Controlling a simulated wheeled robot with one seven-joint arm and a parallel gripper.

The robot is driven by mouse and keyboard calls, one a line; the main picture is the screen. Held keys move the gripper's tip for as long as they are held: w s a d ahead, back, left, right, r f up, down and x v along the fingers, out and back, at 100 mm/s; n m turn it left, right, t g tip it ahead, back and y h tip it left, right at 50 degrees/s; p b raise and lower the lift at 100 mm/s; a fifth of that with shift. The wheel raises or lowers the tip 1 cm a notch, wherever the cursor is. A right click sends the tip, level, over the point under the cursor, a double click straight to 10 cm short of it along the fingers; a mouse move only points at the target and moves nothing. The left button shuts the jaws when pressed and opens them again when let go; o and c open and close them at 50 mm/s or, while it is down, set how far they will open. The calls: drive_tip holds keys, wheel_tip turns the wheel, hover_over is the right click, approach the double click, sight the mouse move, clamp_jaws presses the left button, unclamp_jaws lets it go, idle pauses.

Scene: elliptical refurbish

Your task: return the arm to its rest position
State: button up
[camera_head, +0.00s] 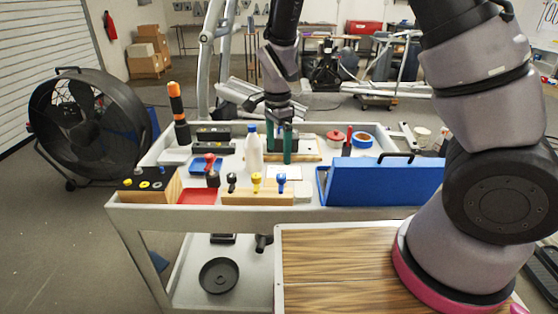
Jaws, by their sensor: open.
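My gripper (281,146) points down over the middle of the grey cart top (150,200). Its two green-tipped fingers are apart, just right of a white bottle (253,150). I see nothing held between them, though dark items behind make the gap partly hard to read. My arm reaches forward from its base at the right, rises out of the top of the picture and comes down again to the gripper.
A blue box (385,183) stands at the cart's front right. A wooden block with colored knobs (257,195), a red tray (198,195), a blue tape roll (362,140) and an orange-topped tool (176,105) surround the gripper. A large black fan (92,120) stands left.

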drive_tip(key=shift+r, duration=0.25)
drive_tip(key=shift+r, duration=0.1)
drive_tip(key=d+r+n+t+y, duration=0.1)
drive_tip(key=d+r+n+y, duration=0.1)
drive_tip(key=d+r, duration=0.6)
drive_tip(key=d+r+n+t+y, duration=0.2)
drive_tip(key=d+r, duration=0.2)
drive_tip(key=r, duration=0.7)
drive_tip(key=s+d+r+n+t+h, duration=0.1)
drive_tip(key=s+d+r+n+t, duration=0.3)
drive_tip(key=s+d+r, duration=0.7)
drive_tip(key=shift+s+d+t+h, duration=0.15)
drive_tip(key=shift+s+t+h, duration=0.15)
drive_tip(key=shift+s+h, duration=0.15)
